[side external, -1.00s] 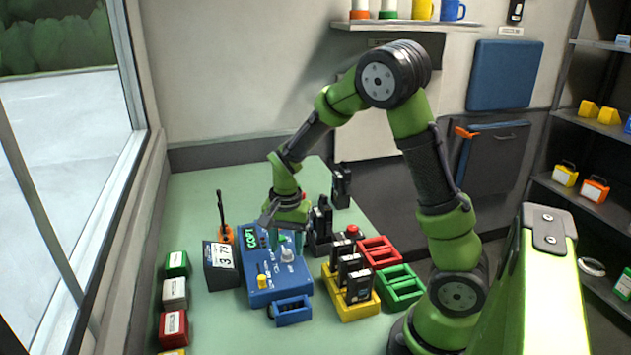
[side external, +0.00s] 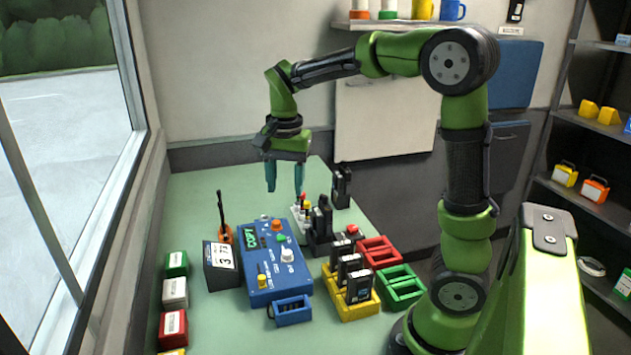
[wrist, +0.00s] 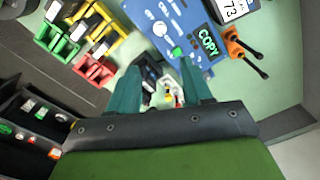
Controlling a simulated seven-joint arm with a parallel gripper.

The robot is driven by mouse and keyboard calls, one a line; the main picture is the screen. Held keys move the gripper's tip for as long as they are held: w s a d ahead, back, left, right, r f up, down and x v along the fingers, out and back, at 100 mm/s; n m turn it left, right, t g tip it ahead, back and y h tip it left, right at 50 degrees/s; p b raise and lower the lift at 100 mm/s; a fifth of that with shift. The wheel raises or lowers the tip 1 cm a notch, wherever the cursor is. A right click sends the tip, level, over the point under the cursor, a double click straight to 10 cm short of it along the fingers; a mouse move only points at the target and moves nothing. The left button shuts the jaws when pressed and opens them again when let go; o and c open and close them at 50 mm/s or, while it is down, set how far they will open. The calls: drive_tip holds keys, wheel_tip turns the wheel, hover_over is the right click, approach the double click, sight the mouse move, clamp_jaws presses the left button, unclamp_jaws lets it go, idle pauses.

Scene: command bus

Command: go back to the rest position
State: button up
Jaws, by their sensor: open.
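My gripper (side external: 284,178) is open and empty, with teal fingers pointing down. It hangs in the air above the back of the green table (side external: 205,310). Below it, a little in front, is the blue console (side external: 270,280) with a lit green display, an orange knob, a white knob and a yellow button. In the wrist view my gripper (wrist: 165,85) has its two fingers apart, and the console (wrist: 185,20) shows beyond them with the display reading COPY. Nothing is between the fingertips that I can see as held.
Black radios stand in a yellow rack (side external: 352,306). Red (side external: 378,250) and green (side external: 400,287) racks stand to its right. A dark box with a number card (side external: 221,255) and an orange holder with a black antenna (side external: 224,234) stand left of the console. Several small boxes line the left edge.

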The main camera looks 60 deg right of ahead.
drive_tip(key=shift+w, duration=0.1)
drive_tip(key=s+a+r+n+t+y, duration=0.2)
drive_tip(key=s+a+n+t, duration=0.5)
drive_tip(key=s+a+n, duration=0.3)
drive_tip(key=shift+s+a+n, duration=0.3)
drive_tip(key=shift+s+a, duration=0.4)
drive_tip(key=shift+s, duration=0.3)
drive_tip(key=shift+r, duration=0.1)
